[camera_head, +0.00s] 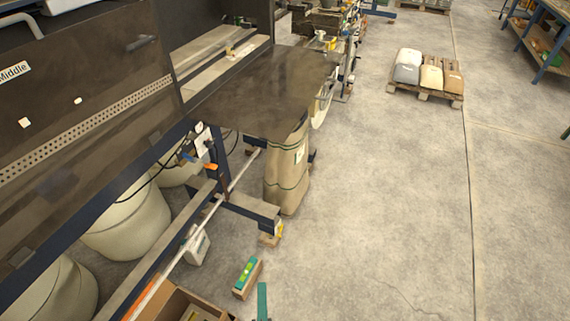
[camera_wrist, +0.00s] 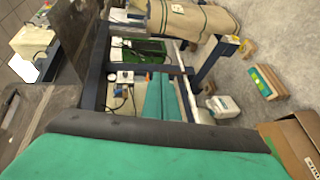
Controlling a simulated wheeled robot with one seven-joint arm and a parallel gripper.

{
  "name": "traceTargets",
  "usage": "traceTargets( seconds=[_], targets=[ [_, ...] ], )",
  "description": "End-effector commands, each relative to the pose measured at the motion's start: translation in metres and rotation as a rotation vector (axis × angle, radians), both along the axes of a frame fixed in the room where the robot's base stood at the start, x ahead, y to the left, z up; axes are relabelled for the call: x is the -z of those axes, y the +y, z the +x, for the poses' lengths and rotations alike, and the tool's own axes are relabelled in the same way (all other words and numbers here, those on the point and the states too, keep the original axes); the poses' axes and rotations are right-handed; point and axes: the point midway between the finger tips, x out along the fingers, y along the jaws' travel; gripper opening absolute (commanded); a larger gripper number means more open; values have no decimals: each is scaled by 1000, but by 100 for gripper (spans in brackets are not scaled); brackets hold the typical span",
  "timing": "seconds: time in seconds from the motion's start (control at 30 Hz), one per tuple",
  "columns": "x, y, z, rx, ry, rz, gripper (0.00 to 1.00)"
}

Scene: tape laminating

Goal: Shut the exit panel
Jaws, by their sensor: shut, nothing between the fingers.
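A dark flat panel (camera_head: 265,88), which looks like the exit panel, stands out sideways from the machine, swung away from the opening beside it. A similar panel labelled "Middle" (camera_head: 70,90) covers the machine at the left. My gripper (camera_head: 262,288) shows as a teal tip at the bottom edge of the head view, low and well apart from the dark exit panel. In the wrist view, the two teal fingers (camera_wrist: 160,84) lie together, shut and empty, over the machine's lower frame. A dark surface at the left of that view may be a panel; I cannot tell which.
A wrapped brown sack (camera_head: 288,170) stands under the panel. A cardboard box (camera_head: 185,303), a small box with a green top (camera_head: 247,277) and a white canister (camera_head: 197,245) stand near the frame. Floor at the right is clear up to a loaded pallet (camera_head: 425,90).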

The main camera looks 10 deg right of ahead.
Motion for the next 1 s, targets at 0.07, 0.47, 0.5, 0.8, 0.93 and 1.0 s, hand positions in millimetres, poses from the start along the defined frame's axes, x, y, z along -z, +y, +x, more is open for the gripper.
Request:
traceTargets(
  seconds=[0.07, 0.47, 0.5, 0.8, 0.93, 1.0],
  targets=[
    [-8, -4, 34, -1, -8, -197, 0],
    [-99, -42, 171, 163, 63, -1184, 0],
    [-112, -45, 181, 193, 80, -1268, 0],
    [-186, -62, 219, 367, 200, -1648, 0],
    [-196, -65, 224, 391, 220, -1688, 0],
    [-198, -68, 229, 393, 222, -1693, 0]
  ],
)
